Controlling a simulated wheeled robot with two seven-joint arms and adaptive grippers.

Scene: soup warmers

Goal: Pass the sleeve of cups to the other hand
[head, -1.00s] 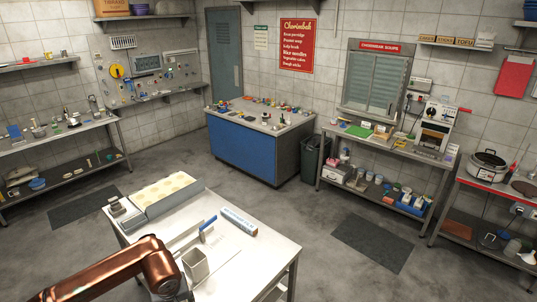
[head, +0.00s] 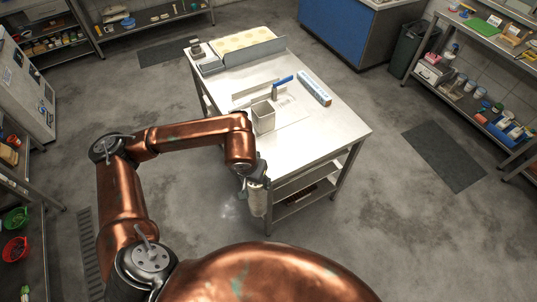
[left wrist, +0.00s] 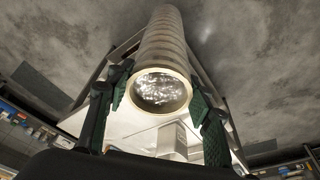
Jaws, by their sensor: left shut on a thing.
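The sleeve of cups (head: 258,201) is a pale, long, ribbed stack. In the head view it hangs roughly upright below my left gripper (head: 257,178), beside the near edge of the steel table. In the left wrist view the sleeve (left wrist: 162,45) points away from the camera, with its round, shiny end facing me. The fingers of my left gripper (left wrist: 161,88) sit on both sides of it and are shut on it. The gripper hides part of the sleeve in the head view. My right gripper is in neither view.
The steel table (head: 330,125) bears a square metal container (head: 263,117), a blue-handled tool (head: 282,81), a long box (head: 314,87) and a tray of pale rounds (head: 240,42). A blue counter (head: 345,28) stands behind. The floor right of the table is clear up to a dark mat (head: 444,156).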

